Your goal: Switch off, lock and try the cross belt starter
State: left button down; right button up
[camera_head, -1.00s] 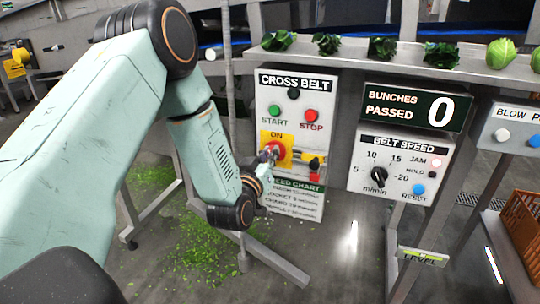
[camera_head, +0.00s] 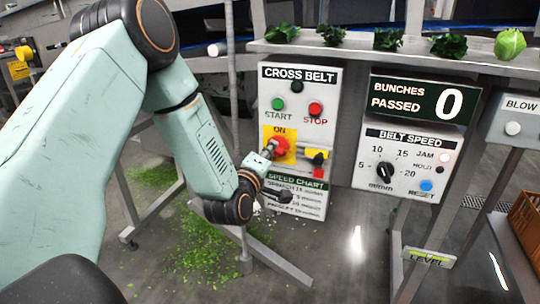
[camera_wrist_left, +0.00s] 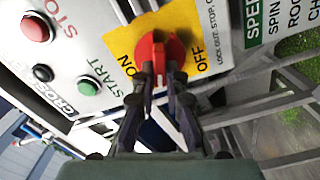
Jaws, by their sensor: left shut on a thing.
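The cross belt starter panel (camera_head: 333,110) stands ahead of me, with a green START button (camera_head: 278,104) and a red STOP button (camera_head: 316,109). Below them is a red rotary handle (camera_head: 281,147) on a yellow plate marked ON and OFF. My left gripper (camera_head: 268,151) is shut on the handle. In the left wrist view its fingers (camera_wrist_left: 160,85) close on both sides of the handle (camera_wrist_left: 158,48), between the ON and OFF labels. I cannot tell the exact switch position. A small yellow and red item (camera_head: 317,154), perhaps a padlock, is right of the handle. My right gripper is not in view.
A speed chart (camera_head: 296,192) is below the switch. The belt speed box (camera_head: 405,165) and bunch counter (camera_head: 417,100) stand to the right. A ledge (camera_head: 400,58) with greens runs above. Metal legs and green scraps (camera_head: 205,250) are on the floor below.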

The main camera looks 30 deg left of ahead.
pick_arm(q)
jog(key=shift+f+n+b, duration=0.15)
jog(key=shift+n+b, duration=0.4)
jog(key=shift+n, duration=0.5)
jog(key=shift+f+n+b, duration=0.15)
jog(key=shift+n+b, duration=0.35)
jog(key=shift+n, duration=0.55)
jog(key=c, duration=1.4)
grip_release()
jog(key=shift+r, duration=0.1)
jog(key=v, duration=1.2)
jog(key=shift+w+r, duration=0.1)
